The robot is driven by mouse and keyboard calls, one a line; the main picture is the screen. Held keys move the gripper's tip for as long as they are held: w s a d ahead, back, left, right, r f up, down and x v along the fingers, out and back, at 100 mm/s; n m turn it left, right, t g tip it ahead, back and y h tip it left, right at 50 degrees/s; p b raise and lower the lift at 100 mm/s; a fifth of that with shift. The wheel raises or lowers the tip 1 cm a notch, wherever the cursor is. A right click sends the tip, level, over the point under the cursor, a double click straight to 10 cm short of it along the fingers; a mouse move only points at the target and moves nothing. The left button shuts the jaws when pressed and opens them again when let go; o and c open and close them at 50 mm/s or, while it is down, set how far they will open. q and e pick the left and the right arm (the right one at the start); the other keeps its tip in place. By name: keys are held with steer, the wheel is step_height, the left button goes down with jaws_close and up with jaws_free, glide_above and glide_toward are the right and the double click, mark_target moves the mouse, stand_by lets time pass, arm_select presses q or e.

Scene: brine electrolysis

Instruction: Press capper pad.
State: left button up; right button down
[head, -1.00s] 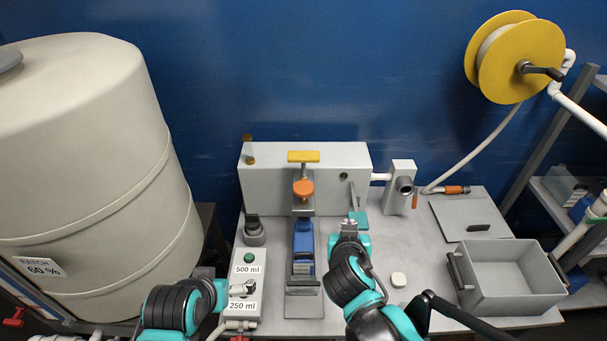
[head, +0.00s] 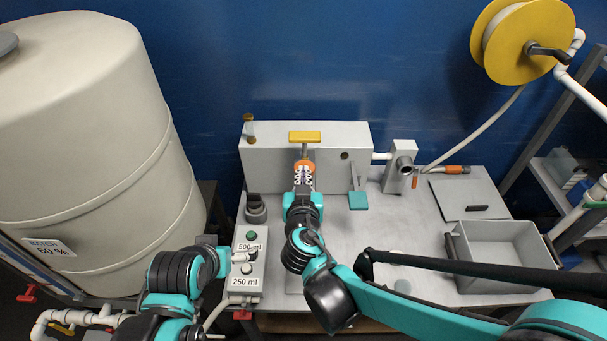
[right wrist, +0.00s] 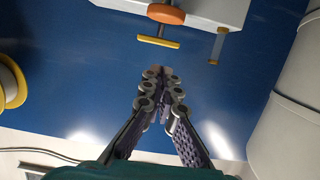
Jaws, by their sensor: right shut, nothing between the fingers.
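The yellow bar-shaped pad (head: 305,137) tops an upright stem on the grey machine, above an orange disc (head: 304,165); both also show in the right wrist view, the yellow pad (right wrist: 158,41) beyond my fingertips. A teal pad (head: 358,201) hangs on a lever further right. I cannot tell from looks alone which is the capper pad. My right gripper (head: 304,177) is shut and empty, overlapping the orange disc's lower edge in the head view; contact is unclear. My left gripper (head: 244,256) is at the button box; its finger state is unclear.
The button box (head: 247,283) has 500 ml and 250 ml labels. A grey bin (head: 505,287) and flat lid (head: 468,199) are at the right. A large tank (head: 85,150) fills the left. My right arm covers the blue item and chute in the middle.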

steer(key=x, duration=0.3)
steer(key=b+x, duration=0.1)
steer(key=x, duration=0.2)
steer(key=b+x, duration=0.1)
steer(key=x, duration=0.2)
steer(key=shift+s+f, duration=0.1)
steer(key=shift+f, duration=0.15)
step_height(320, 180, down, 3)
steer(key=shift+s+r+b, duration=0.1)
steer(key=shift+r+b, duration=0.1)
steer(key=shift+b, duration=0.4)
steer(key=shift+f, duration=0.45)
steer(key=shift+s, duration=0.1)
step_height(320, 180, down, 4)
steer(key=b, duration=0.3)
steer(key=shift+b, duration=0.35)
steer(key=shift+s+d+r, duration=0.1)
